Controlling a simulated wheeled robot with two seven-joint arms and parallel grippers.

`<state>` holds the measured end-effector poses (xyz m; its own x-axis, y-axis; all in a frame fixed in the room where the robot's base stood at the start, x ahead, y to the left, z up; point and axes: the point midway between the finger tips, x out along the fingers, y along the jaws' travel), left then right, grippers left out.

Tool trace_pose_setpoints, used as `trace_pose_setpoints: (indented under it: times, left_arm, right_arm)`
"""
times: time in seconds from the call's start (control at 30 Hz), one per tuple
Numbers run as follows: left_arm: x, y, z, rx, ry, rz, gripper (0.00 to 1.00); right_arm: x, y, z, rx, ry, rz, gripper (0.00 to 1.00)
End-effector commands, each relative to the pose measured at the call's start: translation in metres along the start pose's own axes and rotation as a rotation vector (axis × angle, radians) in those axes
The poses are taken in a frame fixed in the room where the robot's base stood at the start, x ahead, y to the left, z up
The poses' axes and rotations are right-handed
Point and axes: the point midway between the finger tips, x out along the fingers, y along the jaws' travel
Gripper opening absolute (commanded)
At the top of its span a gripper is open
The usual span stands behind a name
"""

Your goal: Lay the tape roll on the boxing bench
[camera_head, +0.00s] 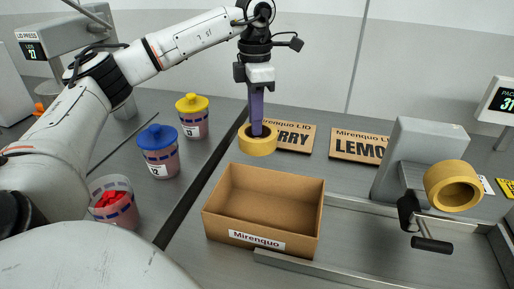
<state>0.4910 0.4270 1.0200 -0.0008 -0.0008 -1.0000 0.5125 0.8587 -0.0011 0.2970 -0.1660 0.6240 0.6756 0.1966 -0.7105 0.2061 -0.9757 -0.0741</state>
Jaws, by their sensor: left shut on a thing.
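My left gripper (256,122) comes in from the upper left and points down, its purple fingers shut on a yellow tape roll (258,146). The fingers reach into the roll's central hole, and the roll's axis is roughly upright. The roll shows just behind the open cardboard box, over the grey boxing bench (342,191). I cannot tell whether it touches the bench. A second tan tape roll (453,186) sits on its side at the grey dispenser on the right. My right gripper is not in view.
An open, empty cardboard box (262,240) labelled Mirenquo stands on the bench. Lid boards (360,146) lie behind it. A grey tape machine (405,155) with a crank stands right. Tubs with yellow (193,115) and blue lids (160,152), and an open tub (113,203), stand left beyond a dark gap.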

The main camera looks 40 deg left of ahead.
Motion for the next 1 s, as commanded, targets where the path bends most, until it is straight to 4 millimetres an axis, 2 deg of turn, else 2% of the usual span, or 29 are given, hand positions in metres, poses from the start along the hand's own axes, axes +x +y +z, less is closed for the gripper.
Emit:
trace_pose_setpoints:
  times: [0.1, 0.27, 0.5, 0.9, 0.93, 1.0]
  left_arm:
    - [0.021, -0.001, -0.001, 0.002, 0.001, -0.001, 0.0]
    - [0.035, 0.0, 0.0, 0.002, 0.0, 0.0, 0.0]
    - [0.066, -0.001, 0.0, 0.004, 0.0, 0.0, 0.0]
    - [0.072, -0.001, 0.001, 0.005, -0.002, 0.0, 0.0]
    - [0.072, -0.001, 0.001, 0.005, -0.002, 0.0, 0.13]
    - [0.072, -0.001, 0.001, 0.005, -0.002, 0.0, 0.24]
  right_arm:
    - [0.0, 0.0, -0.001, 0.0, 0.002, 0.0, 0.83]
    - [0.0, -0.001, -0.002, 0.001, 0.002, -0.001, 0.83]
    - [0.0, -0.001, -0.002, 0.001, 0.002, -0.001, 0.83]
    - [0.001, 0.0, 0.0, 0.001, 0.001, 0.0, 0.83]
    - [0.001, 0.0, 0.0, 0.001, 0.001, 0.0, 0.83]
    - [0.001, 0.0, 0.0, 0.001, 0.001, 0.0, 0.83]
